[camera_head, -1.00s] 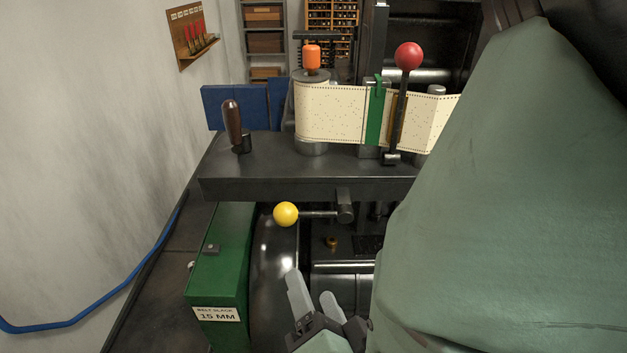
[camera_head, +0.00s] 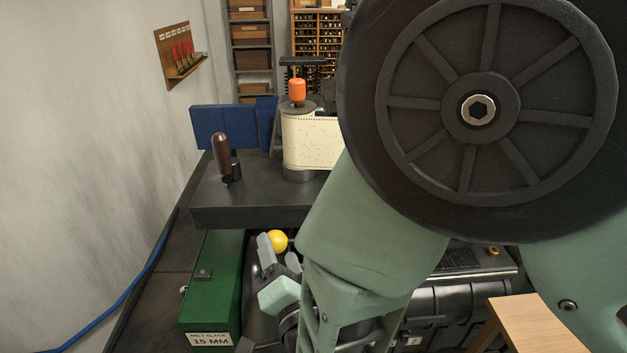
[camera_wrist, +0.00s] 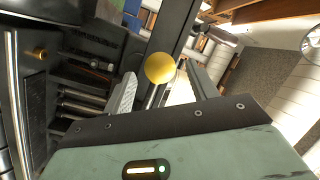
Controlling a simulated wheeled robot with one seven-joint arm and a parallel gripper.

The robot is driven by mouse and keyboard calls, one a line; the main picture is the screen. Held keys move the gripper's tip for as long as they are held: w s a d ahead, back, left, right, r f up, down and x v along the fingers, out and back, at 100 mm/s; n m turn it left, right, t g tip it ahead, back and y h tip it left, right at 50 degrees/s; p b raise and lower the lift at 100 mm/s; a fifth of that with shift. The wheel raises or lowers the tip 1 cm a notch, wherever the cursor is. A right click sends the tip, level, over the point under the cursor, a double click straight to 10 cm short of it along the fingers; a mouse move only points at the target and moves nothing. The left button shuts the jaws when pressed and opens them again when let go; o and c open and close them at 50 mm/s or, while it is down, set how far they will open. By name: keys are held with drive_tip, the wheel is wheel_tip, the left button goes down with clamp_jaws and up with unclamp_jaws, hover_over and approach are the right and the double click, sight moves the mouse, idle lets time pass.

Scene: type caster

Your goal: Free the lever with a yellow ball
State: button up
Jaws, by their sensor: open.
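The yellow ball (camera_head: 278,240) is the knob of a lever under the front edge of the dark machine shelf (camera_head: 250,207). My gripper (camera_head: 279,251) is open, with its fingers close to the ball in the head view. In the wrist view the yellow ball (camera_wrist: 160,68) shows between the two finger tips of my gripper (camera_wrist: 160,88), with no clear contact on either side. Most of the lever's rod is hidden behind my arm in the head view.
A green box (camera_head: 213,287) labelled 15 MM stands left of my gripper. A brown handle (camera_head: 221,157) and a paper roll (camera_head: 308,140) with an orange knob (camera_head: 297,90) stand on the shelf above. A wooden stool (camera_head: 545,318) is at lower right.

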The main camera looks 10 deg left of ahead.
drive_tip(key=shift+x, duration=1.85)
clamp_jaws()
drive_tip(key=shift+f, duration=0.1)
drive_tip(key=shift+f, duration=0.1)
drive_tip(key=w+d+f+n+g+h+b, duration=0.1)
drive_tip(key=d+f+n+h, duration=0.3)
drive_tip(key=f+n, duration=0.5)
drive_tip(key=shift+w+d+n+g+b, duration=0.25)
drive_tip(key=shift+d+n+b, duration=0.3)
drive_tip(key=shift+d+n, duration=0.8)
